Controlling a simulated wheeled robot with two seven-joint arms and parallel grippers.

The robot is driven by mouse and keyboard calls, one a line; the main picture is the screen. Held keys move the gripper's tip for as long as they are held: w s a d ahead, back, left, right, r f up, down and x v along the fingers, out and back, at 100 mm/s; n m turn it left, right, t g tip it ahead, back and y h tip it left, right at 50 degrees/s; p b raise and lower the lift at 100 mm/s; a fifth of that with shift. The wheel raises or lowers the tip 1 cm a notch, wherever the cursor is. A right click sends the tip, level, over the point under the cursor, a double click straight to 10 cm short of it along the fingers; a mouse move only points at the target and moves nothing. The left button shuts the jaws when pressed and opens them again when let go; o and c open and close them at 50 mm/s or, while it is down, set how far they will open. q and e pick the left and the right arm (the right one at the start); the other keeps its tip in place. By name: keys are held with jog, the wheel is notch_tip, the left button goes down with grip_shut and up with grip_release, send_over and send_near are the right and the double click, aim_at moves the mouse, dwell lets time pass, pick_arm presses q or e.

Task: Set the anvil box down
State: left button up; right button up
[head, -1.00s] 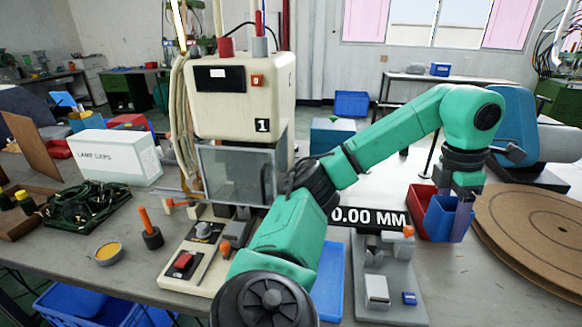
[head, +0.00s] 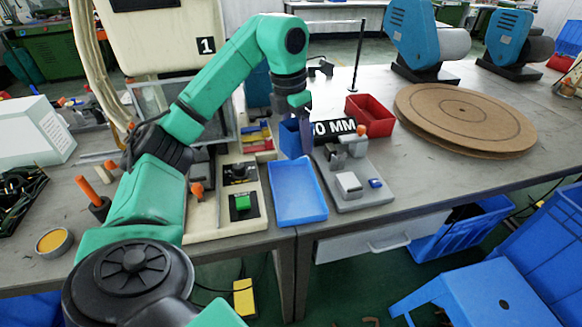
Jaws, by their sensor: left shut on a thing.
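My left gripper (head: 302,130) is shut on a small blue box (head: 289,138), likely the anvil box. It holds the box just behind the far end of a flat blue tray (head: 297,192) and left of the gauge's "0 MM" display. My gripper's finger hides part of the box. I cannot tell whether the underside of the box touches anything. My right gripper is not in view.
A red box (head: 371,116) stands behind the grey gauge stand (head: 352,184). The machine marked 1 (head: 165,35) with its cream base stands on the left. A round brown board (head: 465,118) lies at right. Bare table shows right of the gauge.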

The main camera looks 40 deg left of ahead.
pick_arm(q)
notch_tip(320, 180, down, 14)
jog(key=shift+r+b, duration=0.2)
jog(key=shift+b, duration=0.7)
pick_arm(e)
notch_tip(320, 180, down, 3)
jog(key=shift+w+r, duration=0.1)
pick_arm(q)
jog(key=shift+f, duration=0.15)
jog(key=o, duration=1.4)
jog(key=shift+c, duration=0.2)
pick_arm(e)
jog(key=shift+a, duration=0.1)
pick_arm(q)
jog(key=r, duration=0.4)
jog(key=s+r+p, duration=0.1)
jog(key=r, duration=0.3)
jog(key=r+p, duration=0.1)
jog(key=r, duration=0.3)
jog(key=shift+s+a+r, duration=0.15)
jog(key=shift+s+a, duration=0.1)
jog(key=shift+s, duration=0.15)
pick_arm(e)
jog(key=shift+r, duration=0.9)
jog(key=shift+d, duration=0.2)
